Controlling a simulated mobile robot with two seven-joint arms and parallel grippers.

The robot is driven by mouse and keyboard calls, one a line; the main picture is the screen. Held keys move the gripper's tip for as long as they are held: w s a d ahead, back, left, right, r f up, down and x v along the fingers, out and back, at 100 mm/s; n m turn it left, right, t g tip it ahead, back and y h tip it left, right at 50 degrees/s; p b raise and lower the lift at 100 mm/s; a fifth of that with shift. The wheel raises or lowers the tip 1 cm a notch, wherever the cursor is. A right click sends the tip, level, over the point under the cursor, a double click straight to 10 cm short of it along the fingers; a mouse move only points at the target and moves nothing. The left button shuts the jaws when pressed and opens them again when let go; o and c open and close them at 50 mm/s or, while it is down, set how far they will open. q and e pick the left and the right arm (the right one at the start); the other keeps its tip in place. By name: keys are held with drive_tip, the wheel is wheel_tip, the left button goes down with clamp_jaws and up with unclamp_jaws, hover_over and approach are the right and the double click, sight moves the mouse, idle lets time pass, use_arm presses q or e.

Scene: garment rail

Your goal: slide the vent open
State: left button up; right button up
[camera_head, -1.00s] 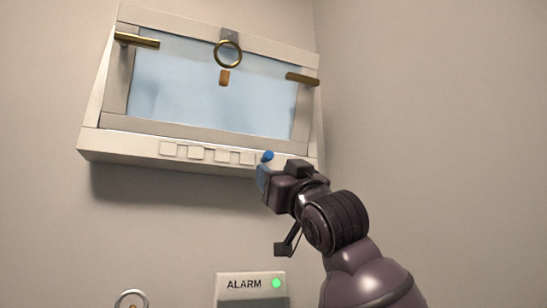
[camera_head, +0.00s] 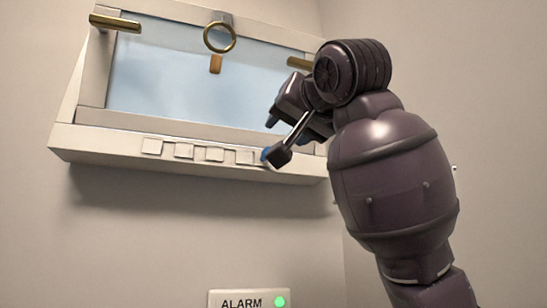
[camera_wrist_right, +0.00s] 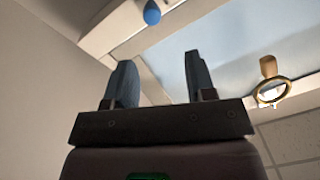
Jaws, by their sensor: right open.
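The vent strip (camera_head: 190,166) is a pale sill under a tilted window, with several square white tabs (camera_head: 214,154) in a row. A small blue knob (camera_head: 265,155) is at the right end of the row, partly covered by my right arm's dark parts. The knob also shows in the right wrist view (camera_wrist_right: 152,12), beyond the fingertips and roughly in line with the gap between them. My right gripper (camera_head: 272,136) is in front of the window's lower right corner. Its blue-grey fingers are apart and empty in the wrist view (camera_wrist_right: 158,62). My left gripper is not visible.
The window pane (camera_head: 170,85) has a brass ring (camera_head: 219,37) at its top and brass bars (camera_head: 115,23) at both sides. An ALARM box (camera_head: 250,299) with a green light is on the wall below. A side wall stands to the right.

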drive_tip(key=shift+m+g+h, duration=0.3)
drive_tip(key=shift+m, duration=0.4)
drive_tip(key=p+x, duration=0.1)
drive_tip(key=x, duration=0.2)
drive_tip(key=p+x, duration=0.1)
drive_tip(key=x, duration=0.2)
drive_tip(key=f+p+x, duration=0.1)
drive_tip(key=x, duration=0.2)
drive_tip(key=shift+w, duration=0.3)
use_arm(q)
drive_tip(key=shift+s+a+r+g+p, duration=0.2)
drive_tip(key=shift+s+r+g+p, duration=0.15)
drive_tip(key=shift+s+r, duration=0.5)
use_arm(e)
drive_tip(key=shift+w+a, duration=0.25)
drive_tip(key=shift+w, duration=0.15)
clamp_jaws()
